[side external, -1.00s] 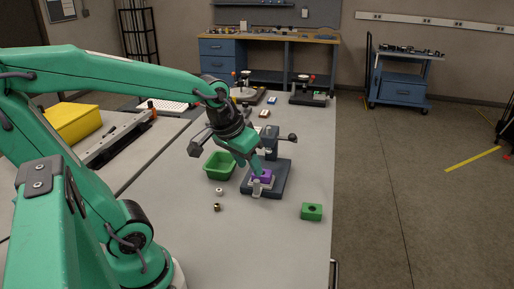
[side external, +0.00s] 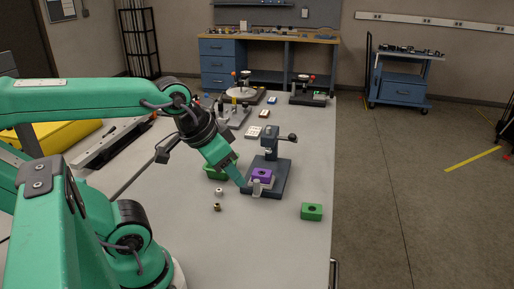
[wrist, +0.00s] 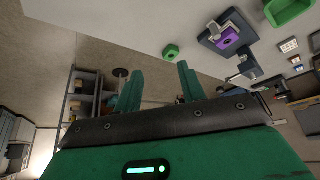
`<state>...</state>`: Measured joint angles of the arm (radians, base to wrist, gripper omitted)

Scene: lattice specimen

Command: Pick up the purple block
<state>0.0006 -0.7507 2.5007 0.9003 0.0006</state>
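The purple block (side external: 261,174) sits on the dark fixture base (side external: 277,188), in front of the fixture's upright post. My gripper (side external: 242,183) is left of the block, fingers pointing down near the base's left edge, apart from the block. In the wrist view my two green fingers (wrist: 158,76) are spread with nothing between them.
A green block (side external: 311,211) lies at right on the table. A green bin (side external: 211,174) is partly hidden behind my gripper. A white ring (side external: 219,192) and a brass piece (side external: 217,207) lie in front. The table front is mostly clear.

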